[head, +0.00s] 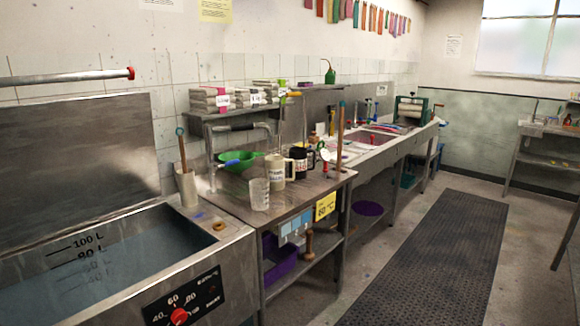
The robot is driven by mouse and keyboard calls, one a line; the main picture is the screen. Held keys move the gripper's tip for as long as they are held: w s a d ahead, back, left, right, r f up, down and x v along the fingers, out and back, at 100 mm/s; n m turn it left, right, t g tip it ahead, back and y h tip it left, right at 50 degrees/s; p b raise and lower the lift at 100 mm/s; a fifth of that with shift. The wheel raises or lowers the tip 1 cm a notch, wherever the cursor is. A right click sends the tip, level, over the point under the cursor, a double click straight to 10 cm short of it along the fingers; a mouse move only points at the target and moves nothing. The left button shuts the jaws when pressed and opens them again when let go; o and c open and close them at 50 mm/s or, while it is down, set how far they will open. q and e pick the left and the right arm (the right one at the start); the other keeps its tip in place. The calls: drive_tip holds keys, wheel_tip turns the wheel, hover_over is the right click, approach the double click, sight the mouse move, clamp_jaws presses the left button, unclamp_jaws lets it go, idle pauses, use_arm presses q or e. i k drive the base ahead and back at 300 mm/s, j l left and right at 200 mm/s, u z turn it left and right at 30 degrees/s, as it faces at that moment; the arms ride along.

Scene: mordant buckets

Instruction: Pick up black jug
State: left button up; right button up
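The black jug (299,164) stands upright on the steel worktop (300,195) near the middle of the head view. It has a pale label on its front. A cream jug (277,172) stands just left of it and a little nearer, covering part of its left side. A clear measuring beaker (259,194) stands nearer the worktop's front left. Neither of my grippers is in view.
A steel tank of liquid (100,262) fills the lower left. A green bowl (236,162) and wooden stick (340,136) are near the jugs. A shelf with stacked packets (212,100) hangs above. The black floor mat (435,260) is clear.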

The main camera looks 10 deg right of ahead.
sight(299, 154)
drive_tip(key=i+l+u, duration=0.1)
drive_tip(key=u, duration=0.25)
drive_tip(key=l+u, duration=0.15)
drive_tip(key=u, duration=0.2)
drive_tip(key=i+l+u, duration=0.1)
drive_tip(key=u, duration=0.25)
drive_tip(key=l+u, duration=0.45)
drive_tip(key=l, duration=0.45)
drive_tip(key=l+u, duration=0.25)
drive_tip(key=l, duration=0.65)
drive_tip(key=l+u, duration=0.1)
drive_tip(key=l, duration=1.75)
drive_tip(key=k, duration=0.05)
